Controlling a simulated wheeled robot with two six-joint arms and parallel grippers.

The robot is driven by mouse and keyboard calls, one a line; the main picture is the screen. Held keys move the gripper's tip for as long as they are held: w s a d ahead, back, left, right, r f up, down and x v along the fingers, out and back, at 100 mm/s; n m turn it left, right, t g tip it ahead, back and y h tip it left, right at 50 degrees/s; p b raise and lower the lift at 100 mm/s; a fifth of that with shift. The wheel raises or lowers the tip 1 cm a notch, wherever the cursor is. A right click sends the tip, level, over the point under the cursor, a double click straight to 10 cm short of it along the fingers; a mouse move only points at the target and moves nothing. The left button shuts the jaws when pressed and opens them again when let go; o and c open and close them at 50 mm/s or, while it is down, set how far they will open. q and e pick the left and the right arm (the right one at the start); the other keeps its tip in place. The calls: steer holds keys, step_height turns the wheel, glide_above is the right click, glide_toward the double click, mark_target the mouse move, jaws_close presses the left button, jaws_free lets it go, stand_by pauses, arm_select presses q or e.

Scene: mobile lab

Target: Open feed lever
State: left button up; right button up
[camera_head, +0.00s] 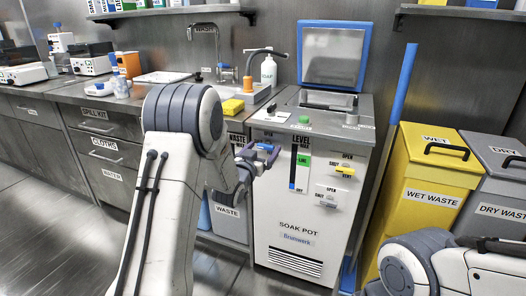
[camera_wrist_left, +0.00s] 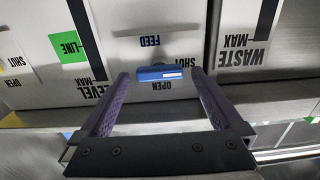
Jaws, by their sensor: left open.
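The feed lever (camera_wrist_left: 170,73) is a small blue bar on the light front panel of the soak pot, with the label FEED beside it and SHUT and OPEN marks around it. My left gripper (camera_wrist_left: 163,82) is open, with its two purple fingers on either side of the lever; I cannot tell whether they touch it. In the head view my left gripper (camera_head: 262,157) is in front of the upper left of the soak pot (camera_head: 300,215), and the lever there is largely hidden by it. My right gripper is out of view; only part of my right arm shows.
The soak pot has a LEVEL gauge (camera_head: 293,168), a yellow lever (camera_head: 345,170) and an open lid (camera_head: 333,55). A yellow wet waste bin (camera_head: 425,190) and a grey dry waste bin stand to the right. A sink counter with a tap lies left.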

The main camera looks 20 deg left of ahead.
arm_select(q)
steer(key=c, duration=1.3)
steer(key=shift+f+m+b, duration=0.15)
steer(key=shift+m+b, duration=0.75)
steer(key=shift+m, duration=0.3)
steer(key=shift+m+b, duration=0.35)
steer(key=shift+m, duration=0.45)
steer(key=o, duration=1.3)
